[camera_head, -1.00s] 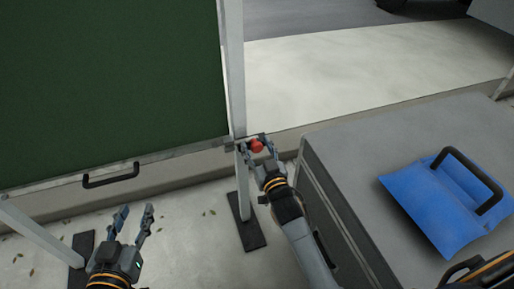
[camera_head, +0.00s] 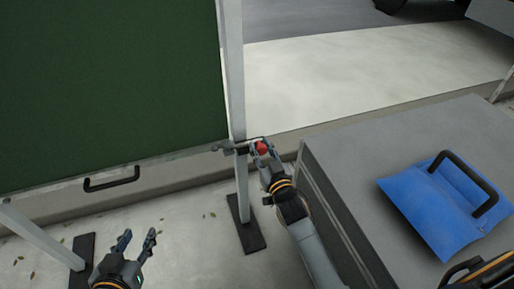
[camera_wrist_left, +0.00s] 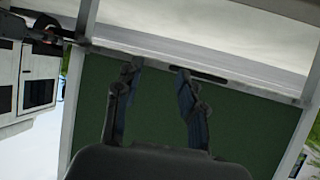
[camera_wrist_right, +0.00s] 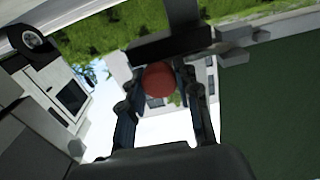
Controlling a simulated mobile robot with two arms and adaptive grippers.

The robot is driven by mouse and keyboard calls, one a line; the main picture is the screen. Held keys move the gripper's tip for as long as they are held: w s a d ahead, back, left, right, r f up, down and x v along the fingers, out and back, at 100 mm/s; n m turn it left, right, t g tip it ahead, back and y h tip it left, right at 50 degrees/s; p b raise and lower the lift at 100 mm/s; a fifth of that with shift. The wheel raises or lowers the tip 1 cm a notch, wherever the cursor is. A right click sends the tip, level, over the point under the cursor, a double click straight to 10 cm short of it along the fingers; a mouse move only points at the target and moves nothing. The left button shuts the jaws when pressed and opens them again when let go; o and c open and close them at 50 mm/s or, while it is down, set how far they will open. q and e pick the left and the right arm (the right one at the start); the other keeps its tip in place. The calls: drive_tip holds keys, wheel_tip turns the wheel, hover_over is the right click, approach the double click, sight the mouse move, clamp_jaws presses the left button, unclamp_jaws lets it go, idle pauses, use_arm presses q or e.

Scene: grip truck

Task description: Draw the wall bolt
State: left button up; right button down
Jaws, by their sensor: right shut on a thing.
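The wall bolt (camera_head: 229,147) is a thin grey rod at the lower right corner of the green panel (camera_head: 110,80), by the pale upright post (camera_head: 233,90). Its red knob (camera_head: 262,148) is between the fingers of my right gripper (camera_head: 261,152), which is shut on it. The red knob also shows in the right wrist view (camera_wrist_right: 159,80), with the dark bolt bracket behind it. My left gripper (camera_head: 137,242) is open and empty, low and left in the head view, apart from the panel. In the left wrist view its fingers (camera_wrist_left: 158,78) are spread before the panel.
A black handle (camera_head: 111,179) is on the panel's lower edge. A grey box (camera_head: 430,135) at right carries a blue object with a black handle (camera_head: 440,205). The post stands on a dark foot (camera_head: 247,225). Pale ground lies between the arms.

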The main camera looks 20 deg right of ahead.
use_arm(q)
drive_tip(key=s+a+f+g+y+p, duration=0.1)
drive_tip(key=s+a+f+g, duration=0.2)
drive_tip(key=s+f+g, duration=0.2)
drive_tip(key=s+f, duration=0.1)
drive_tip(key=s, duration=0.1)
drive_tip(key=shift+s+y+p, duration=0.3)
drive_tip(key=shift+p, duration=0.05)
use_arm(e)
drive_tip(key=d, duration=0.4)
drive_tip(key=shift+w, duration=0.1)
drive_tip(key=c, duration=1)
unclamp_jaws()
use_arm(q)
drive_tip(key=shift+d, duration=0.1)
use_arm(e)
drive_tip(key=shift+o, duration=0.2)
drive_tip(key=s, duration=1.2)
drive_tip(key=shift+d, duration=0.2)
